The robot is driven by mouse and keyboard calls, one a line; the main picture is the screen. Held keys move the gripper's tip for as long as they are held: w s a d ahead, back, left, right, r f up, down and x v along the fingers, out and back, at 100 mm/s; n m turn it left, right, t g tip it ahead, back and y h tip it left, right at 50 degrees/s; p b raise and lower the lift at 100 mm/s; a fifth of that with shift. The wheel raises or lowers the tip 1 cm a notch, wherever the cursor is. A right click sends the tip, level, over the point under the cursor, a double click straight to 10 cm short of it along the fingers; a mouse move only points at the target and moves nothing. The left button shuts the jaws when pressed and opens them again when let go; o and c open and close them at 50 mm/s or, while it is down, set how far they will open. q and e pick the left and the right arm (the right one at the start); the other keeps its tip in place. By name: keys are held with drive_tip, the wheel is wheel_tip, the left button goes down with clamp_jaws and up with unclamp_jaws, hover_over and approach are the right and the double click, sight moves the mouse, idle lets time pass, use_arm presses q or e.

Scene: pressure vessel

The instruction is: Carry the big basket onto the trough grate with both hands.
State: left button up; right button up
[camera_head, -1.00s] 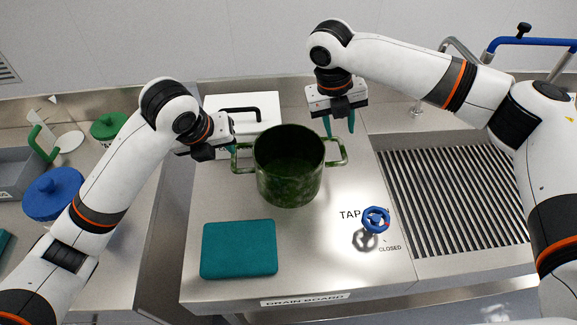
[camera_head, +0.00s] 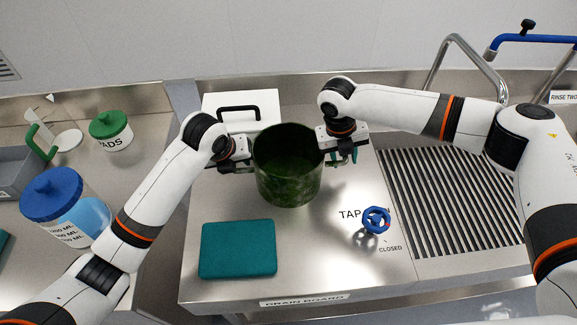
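The big basket (camera_head: 287,178), a dark green pot-like vessel with two side handles, stands upright on the steel drain board. My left gripper (camera_head: 238,168) is at its left handle, and my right gripper (camera_head: 347,158) is at its right handle. Both handles are largely covered by the grippers. The fingers are too small and too hidden to show whether either gripper is closed on its handle. The trough grate (camera_head: 450,200), a panel of dark slots and steel bars, lies to the right of the drain board.
A blue tap wheel (camera_head: 376,220) stands on the board between basket and grate, marked closed. A teal folded cloth (camera_head: 238,248) lies in front. A white lidded box with a black handle (camera_head: 241,108) is behind. A blue-lidded jar (camera_head: 62,205) stands left. The grate is clear.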

use_arm(q)
clamp_jaws()
use_arm(e)
clamp_jaws()
use_arm(q)
drive_tip(key=shift+r, duration=0.1)
use_arm(e)
drive_tip(key=shift+r, duration=0.15)
idle(0.9)
